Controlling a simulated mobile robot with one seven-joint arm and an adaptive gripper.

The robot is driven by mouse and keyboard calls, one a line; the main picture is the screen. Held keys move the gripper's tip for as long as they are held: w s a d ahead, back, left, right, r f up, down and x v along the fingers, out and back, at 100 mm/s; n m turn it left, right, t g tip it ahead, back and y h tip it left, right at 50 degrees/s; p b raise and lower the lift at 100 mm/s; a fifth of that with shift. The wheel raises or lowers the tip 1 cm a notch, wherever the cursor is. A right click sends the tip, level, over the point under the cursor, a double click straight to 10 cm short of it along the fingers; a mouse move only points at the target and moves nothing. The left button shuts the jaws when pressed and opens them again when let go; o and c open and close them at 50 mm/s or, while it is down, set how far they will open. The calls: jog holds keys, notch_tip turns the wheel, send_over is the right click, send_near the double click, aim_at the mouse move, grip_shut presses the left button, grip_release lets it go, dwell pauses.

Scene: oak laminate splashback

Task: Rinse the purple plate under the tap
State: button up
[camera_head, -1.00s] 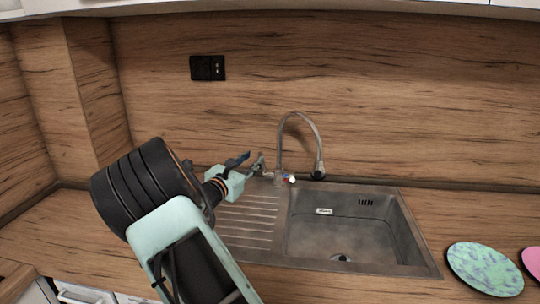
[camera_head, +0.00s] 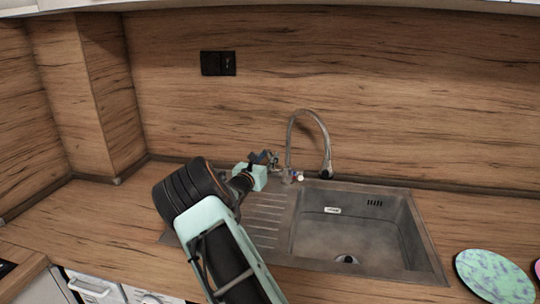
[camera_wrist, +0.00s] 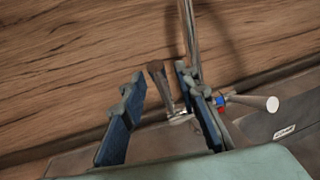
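The curved metal tap (camera_head: 311,114) stands behind the sink (camera_head: 355,240); I see no water. Its lever with a red and blue mark and a pale end (camera_wrist: 262,103) points right in the wrist view. My gripper (camera_head: 266,158) is just left of the tap's base. In the wrist view my gripper (camera_wrist: 160,98) is open, with a brownish upright lever (camera_wrist: 159,82) at the tap's base showing between its fingers; I cannot tell whether they touch it. No plainly purple plate shows. A green plate with purplish patches (camera_head: 494,277) lies right of the sink.
A pink plate (camera_head: 537,270) is cut off by the right edge. The ribbed drainer (camera_head: 262,222) left of the basin is empty, and the basin looks empty. A black socket (camera_head: 218,63) is on the wooden splashback. Worktop at the left (camera_head: 90,215) is clear.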

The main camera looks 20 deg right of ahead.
jog(key=shift+x, duration=0.8)
jog(key=shift+c, duration=0.3)
grip_shut()
